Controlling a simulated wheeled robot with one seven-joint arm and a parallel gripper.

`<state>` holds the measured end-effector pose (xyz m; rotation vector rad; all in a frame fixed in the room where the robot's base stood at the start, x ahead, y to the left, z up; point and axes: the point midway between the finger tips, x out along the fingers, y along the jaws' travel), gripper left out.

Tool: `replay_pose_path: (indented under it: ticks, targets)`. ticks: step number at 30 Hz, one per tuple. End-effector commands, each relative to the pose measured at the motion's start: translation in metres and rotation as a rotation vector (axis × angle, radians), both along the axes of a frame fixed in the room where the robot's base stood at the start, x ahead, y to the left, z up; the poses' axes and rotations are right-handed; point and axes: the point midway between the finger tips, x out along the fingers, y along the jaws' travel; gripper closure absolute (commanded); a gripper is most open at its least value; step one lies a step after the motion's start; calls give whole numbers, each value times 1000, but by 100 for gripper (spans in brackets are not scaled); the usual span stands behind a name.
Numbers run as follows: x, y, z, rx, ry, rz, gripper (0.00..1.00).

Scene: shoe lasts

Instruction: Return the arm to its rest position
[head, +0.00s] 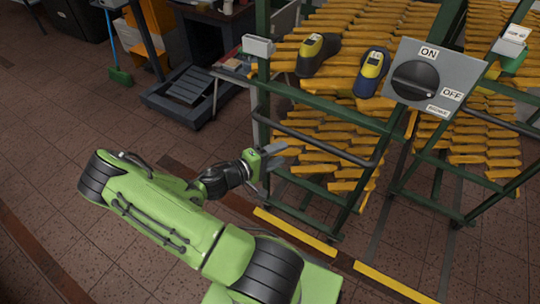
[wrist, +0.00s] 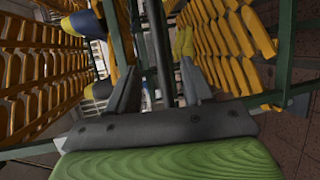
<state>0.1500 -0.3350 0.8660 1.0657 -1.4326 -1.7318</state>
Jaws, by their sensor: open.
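My green arm reaches across the lower middle of the head view. A dark rack bar and orange slats show beyond the fingers. I cannot tell whether a finger touches the rack.
The green rack (head: 263,100) carries orange slatted shelves. Two dark and yellow shoe lasts (head: 317,55) (head: 371,73) lie on the upper shelf. A grey ON/OFF switch panel (head: 436,77) is at the right. Yellow floor strips (head: 295,232) run in front; tiled floor is clear at left.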

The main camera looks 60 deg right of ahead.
Motion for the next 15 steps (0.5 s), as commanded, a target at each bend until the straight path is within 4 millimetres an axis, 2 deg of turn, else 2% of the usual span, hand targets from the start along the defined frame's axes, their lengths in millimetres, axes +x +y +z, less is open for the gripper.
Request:
replay_pose_path:
  ticks: [3, 6, 15]
  targets:
    - [11, 18, 4, 1, -1, 3, 49]
    - [14, 26, 6, 0, -2, 1, 49]
    - [14, 27, 5, 0, 0, -1, 49]
